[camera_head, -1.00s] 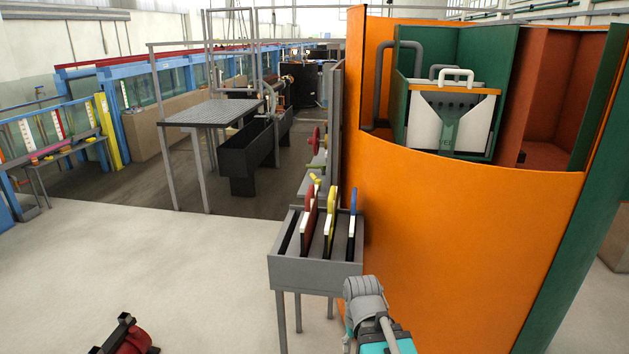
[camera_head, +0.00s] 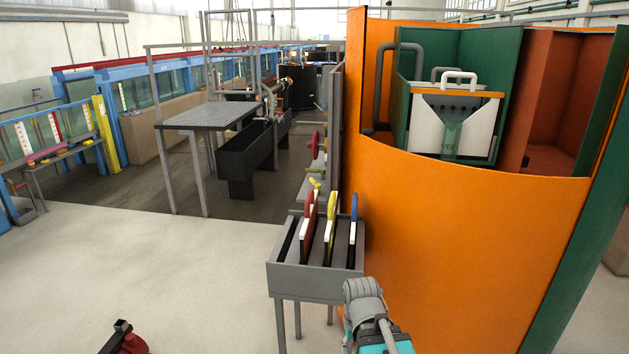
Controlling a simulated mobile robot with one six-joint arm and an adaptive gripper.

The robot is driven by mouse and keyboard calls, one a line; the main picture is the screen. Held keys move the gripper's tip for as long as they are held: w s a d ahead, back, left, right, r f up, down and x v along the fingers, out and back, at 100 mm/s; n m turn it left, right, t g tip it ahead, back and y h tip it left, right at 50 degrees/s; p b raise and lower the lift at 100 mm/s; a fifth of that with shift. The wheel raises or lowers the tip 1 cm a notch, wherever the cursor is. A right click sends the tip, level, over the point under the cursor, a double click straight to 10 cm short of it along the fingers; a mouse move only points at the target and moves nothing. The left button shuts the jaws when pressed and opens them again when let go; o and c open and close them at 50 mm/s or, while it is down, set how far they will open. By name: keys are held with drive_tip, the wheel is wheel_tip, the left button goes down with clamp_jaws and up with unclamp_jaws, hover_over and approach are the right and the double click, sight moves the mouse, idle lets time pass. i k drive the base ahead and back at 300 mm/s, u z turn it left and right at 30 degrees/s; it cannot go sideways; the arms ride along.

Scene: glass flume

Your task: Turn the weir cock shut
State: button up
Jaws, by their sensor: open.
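Several valve handles stand out at the left side of the orange-walled unit. They include a red handwheel (camera_head: 315,145), a green handle (camera_head: 316,170) and a yellow lever (camera_head: 316,184). They are small and partly overlapped, and I cannot tell which is the weir cock or how far it is turned. My grey and teal arm (camera_head: 372,320) shows at the bottom centre, right of the slotted rack. My gripper is not in view.
A grey slotted rack (camera_head: 315,282) with coloured-handled plates stands close before the handles. The curved orange wall (camera_head: 450,240) fills the right. A red and black thing (camera_head: 128,342) is cut off at the bottom left. Pale floor (camera_head: 170,270) at left is mostly clear.

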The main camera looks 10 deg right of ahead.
sight(317, 186)
drive_tip(key=z, duration=0.05)
drive_tip(key=i, duration=1.2)
drive_tip(key=z, duration=0.4)
